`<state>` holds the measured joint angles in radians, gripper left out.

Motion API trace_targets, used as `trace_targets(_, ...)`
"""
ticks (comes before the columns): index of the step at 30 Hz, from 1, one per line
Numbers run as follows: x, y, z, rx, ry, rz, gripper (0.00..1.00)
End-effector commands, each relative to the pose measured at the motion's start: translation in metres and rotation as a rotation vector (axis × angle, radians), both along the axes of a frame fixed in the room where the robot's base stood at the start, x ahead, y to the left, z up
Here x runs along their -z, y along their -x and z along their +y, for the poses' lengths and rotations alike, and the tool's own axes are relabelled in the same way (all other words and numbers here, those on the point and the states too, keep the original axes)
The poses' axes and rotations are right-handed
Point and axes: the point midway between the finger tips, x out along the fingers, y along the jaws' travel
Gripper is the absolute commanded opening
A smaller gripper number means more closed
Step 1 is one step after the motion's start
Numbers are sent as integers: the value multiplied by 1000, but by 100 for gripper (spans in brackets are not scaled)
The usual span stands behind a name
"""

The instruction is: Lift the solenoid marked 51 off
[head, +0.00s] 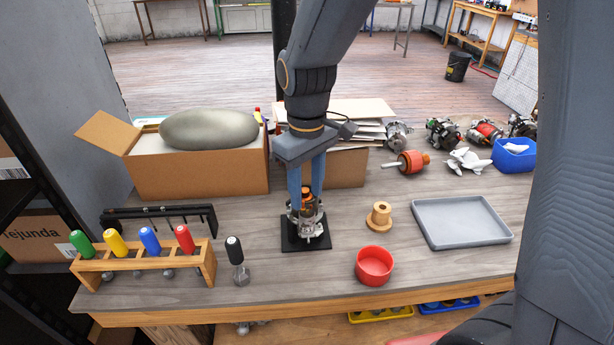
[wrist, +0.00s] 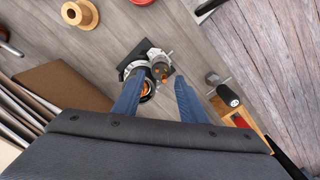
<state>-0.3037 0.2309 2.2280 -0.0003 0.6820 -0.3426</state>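A partly opened alternator (head: 309,228) of silvery metal with copper windings stands on a black base plate (head: 292,246) near the middle of the bench. In the wrist view, a small dark cylinder with orange spots (wrist: 160,70) sits on the alternator's side; it looks like the solenoid, but I cannot read a 51 on it. My gripper (head: 305,207) points down over the alternator, its blue fingers apart on either side of its copper-coloured top. In the wrist view my gripper (wrist: 158,82) is open, with the dark cylinder seen between and beyond the fingertips. Contact cannot be told.
A wooden spool (head: 379,219), red bowl (head: 374,266) and grey tray (head: 462,222) stand to the right. A black-handled tool (head: 235,252) and a rack of coloured screwdrivers (head: 146,266) are left. Cardboard boxes (head: 198,172) stand behind; several alternator parts and a blue bin (head: 514,155) are back right.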

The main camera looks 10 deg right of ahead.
Motion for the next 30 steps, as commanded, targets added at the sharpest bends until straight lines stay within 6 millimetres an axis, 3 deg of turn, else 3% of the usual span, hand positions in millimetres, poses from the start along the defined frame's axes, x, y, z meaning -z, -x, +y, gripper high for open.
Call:
trace_targets(13, 60, 2, -1, 1, 1, 4, 38)
trace_targets(26, 71, 1, -1, 3, 0, 1, 38)
trace_targets(30, 71, 1, -1, 3, 0, 1, 20)
